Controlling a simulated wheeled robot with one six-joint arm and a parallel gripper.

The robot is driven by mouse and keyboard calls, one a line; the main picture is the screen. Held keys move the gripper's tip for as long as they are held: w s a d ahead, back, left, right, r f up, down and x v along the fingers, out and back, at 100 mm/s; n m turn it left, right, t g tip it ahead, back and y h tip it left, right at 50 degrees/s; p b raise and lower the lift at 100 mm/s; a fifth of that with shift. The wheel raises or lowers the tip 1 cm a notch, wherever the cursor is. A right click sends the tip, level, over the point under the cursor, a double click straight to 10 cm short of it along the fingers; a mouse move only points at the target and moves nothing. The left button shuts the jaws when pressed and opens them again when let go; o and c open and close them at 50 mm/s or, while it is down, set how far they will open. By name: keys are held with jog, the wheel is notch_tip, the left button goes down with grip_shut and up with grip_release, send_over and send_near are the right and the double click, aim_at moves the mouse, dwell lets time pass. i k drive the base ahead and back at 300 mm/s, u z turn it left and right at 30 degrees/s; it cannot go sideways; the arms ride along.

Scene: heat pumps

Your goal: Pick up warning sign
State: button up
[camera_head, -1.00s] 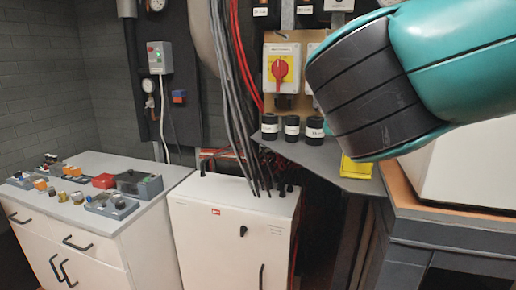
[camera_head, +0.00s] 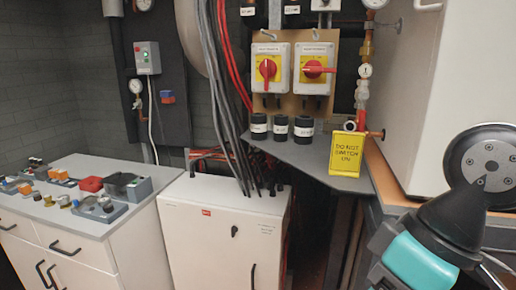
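The warning sign (camera_head: 346,154) is a yellow plate with black lettering that reads "DO NOT SWITCH ON". It is at the right front edge of a grey shelf (camera_head: 305,166), below two rotary switches, and nothing covers it. My arm shows at the lower right as a teal and black part with a round metal-faced disc. It is to the right of the sign and apart from it in the picture. No gripper fingers show in this view.
Two red-handled switches (camera_head: 267,68) (camera_head: 314,68) are on a board above the shelf. Several black cylinders (camera_head: 280,128) stand left of the sign. A pipe with a gauge (camera_head: 365,71) rises behind it. A large white box (camera_head: 440,80) is at right, a white cabinet (camera_head: 220,235) below.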

aim_at(347, 146)
jog(key=z, duration=2.95)
jog(key=k, duration=1.7)
jog(key=u, duration=1.75)
jog(key=i, duration=0.5)
